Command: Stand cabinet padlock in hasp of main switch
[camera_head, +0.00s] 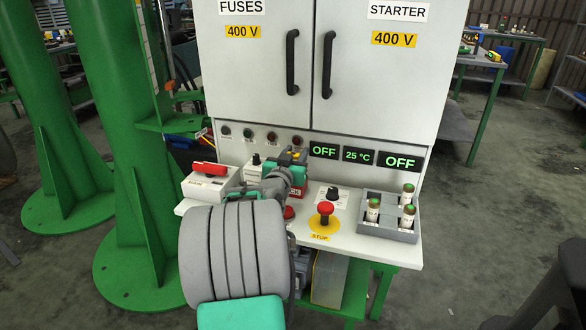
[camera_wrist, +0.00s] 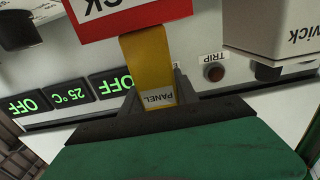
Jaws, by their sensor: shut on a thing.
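My gripper (camera_head: 296,160) is over the back of the desk and shut on a yellow padlock (camera_head: 302,154). The wrist view shows the padlock (camera_wrist: 147,62) between the dark fingers (camera_wrist: 155,92), with a pale label reading PANEL. The padlock's other end meets or overlaps a red block with a white label (camera_wrist: 125,10); I cannot tell whether they touch. The red block (camera_head: 297,190) is partly hidden behind my arm. The main switch (camera_head: 205,184) is a pale box with a red handle (camera_head: 209,168), left of my gripper. Its hasp cannot be made out.
Right of my gripper are a black knob (camera_head: 333,193), a red stop button (camera_head: 325,208) and a grey tray (camera_head: 402,236) with several cylinders. The cabinet (camera_head: 330,75) rises behind. Another pale box (camera_wrist: 275,28) is close by in the wrist view.

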